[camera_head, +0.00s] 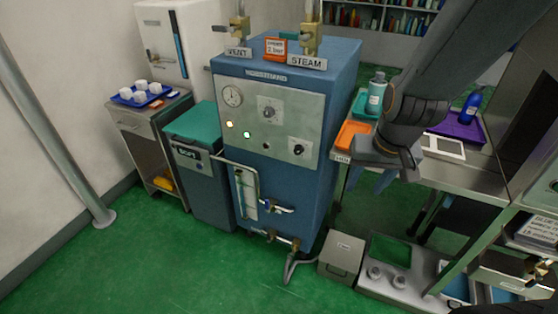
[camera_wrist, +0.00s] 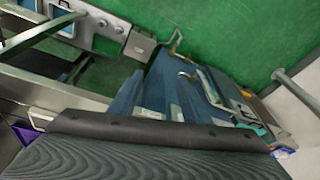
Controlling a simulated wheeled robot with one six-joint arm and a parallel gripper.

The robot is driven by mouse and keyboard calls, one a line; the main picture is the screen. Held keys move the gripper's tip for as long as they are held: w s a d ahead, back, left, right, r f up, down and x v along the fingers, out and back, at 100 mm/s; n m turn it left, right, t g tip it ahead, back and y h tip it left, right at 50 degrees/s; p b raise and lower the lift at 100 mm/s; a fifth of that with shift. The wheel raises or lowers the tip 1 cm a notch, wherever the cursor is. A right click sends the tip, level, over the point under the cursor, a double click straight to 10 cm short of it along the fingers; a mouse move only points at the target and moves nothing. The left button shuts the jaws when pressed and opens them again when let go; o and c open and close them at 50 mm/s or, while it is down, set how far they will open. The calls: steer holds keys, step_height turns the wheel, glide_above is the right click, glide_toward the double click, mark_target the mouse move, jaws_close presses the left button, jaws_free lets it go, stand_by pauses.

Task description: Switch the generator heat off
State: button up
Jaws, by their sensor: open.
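The blue generator (camera_head: 291,202) stands in the middle of the head view. Its light front panel has a round gauge (camera_head: 232,96), an upper knob (camera_head: 268,112) on a pale plate, and a lower black knob (camera_head: 298,149). An amber lamp (camera_head: 229,124) and a whitish lamp (camera_head: 247,135) look lit; a third lamp (camera_head: 265,146) looks dark. The knob labels are too small to read. My gripper (camera_head: 372,181) is open and empty, right of the generator, apart from the panel. The generator also shows sideways in the wrist view (camera_wrist: 153,91); the fingers cannot be made out there.
STEAM (camera_head: 306,63) and VENT (camera_head: 237,52) signs stand on top beside brass valves. A steel table (camera_head: 470,181) with trays and bottles is close on the right. A teal-lidded bin (camera_head: 197,165) stands left. Green floor before the generator is mostly clear, except a grey box (camera_head: 341,256).

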steer(key=w+a+f+m+t+b, duration=0.1)
steer(key=w+a+f+t+b, duration=0.15)
steer(key=w+a+f, duration=0.55)
steer(key=w+a+f+m+t+b, duration=0.15)
steer(key=w+a+t, duration=0.35)
steer(key=w, duration=0.7)
steer(key=m+t+h+b, duration=0.2)
steer(key=t+h+b, duration=0.1)
steer(key=t+h, duration=0.4)
glide_toward(297, 152)
steer(key=shift+g, duration=0.25)
steer(key=shift+p+x, duration=0.95)
steer(key=shift+x, duration=2.95)
steer(key=shift+r, duration=0.1)
steer(key=c, duration=1)
